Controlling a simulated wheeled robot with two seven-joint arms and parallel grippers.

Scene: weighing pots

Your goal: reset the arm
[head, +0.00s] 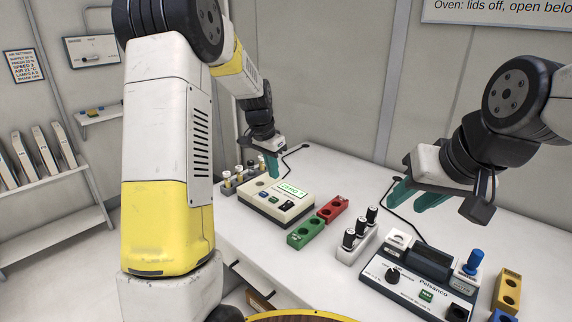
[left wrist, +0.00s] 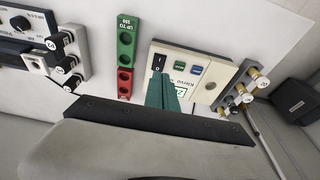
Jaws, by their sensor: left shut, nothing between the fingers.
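My left gripper (head: 271,168) is shut and empty, its teal fingers pointing down above the back of the cream scale (head: 277,212). In the left wrist view its fingers (left wrist: 162,92) are together and hide part of the scale's display. The scale's green display (head: 292,189) seems to read ZERO in the head view. The scale's round pan (left wrist: 210,87) is bare in the left wrist view. My right gripper (head: 414,195) is raised over the bench at the right, with its teal fingers apart and nothing visible between them.
Green (head: 306,233) and red (head: 333,208) holed blocks lie beside the scale. A white rack (head: 348,254) holds black-capped pots. A dark Pelsanco device (head: 416,291) stands front right, near a yellow block (head: 508,287). Gold-capped pots (left wrist: 256,82) stand beyond the scale.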

